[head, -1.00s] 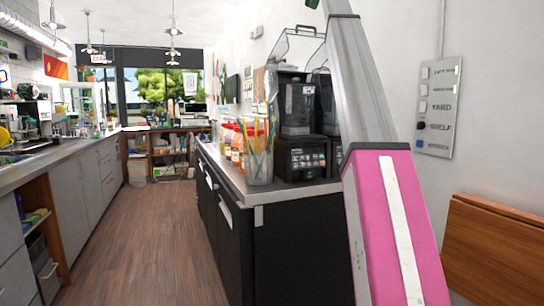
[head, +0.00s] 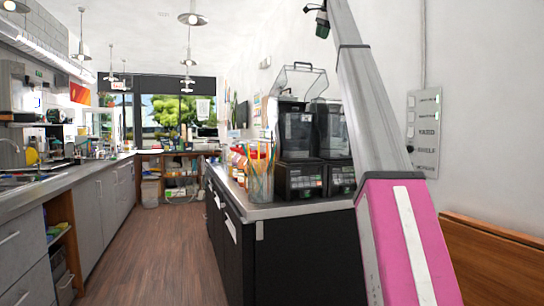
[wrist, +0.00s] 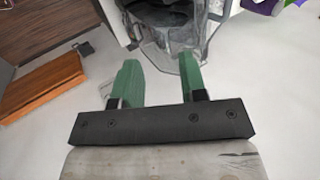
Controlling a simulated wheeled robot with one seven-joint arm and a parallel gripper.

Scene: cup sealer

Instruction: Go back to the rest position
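My gripper (wrist: 158,80) shows in the wrist view with two green fingers set wide apart. It is open, with nothing between the fingers. In the head view my arm rises on the right side, pink below and grey above. A small part of my gripper (head: 318,20) shows at the top of that view, high beside the white wall.
A dark counter (head: 285,262) stands just left of my arm. It carries blenders (head: 298,135) and a clear container of colored straws (head: 260,180). Grey cabinets (head: 85,220) line the left side. The wooden floor (head: 165,255) between is clear. A wooden panel (head: 500,255) stands at right.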

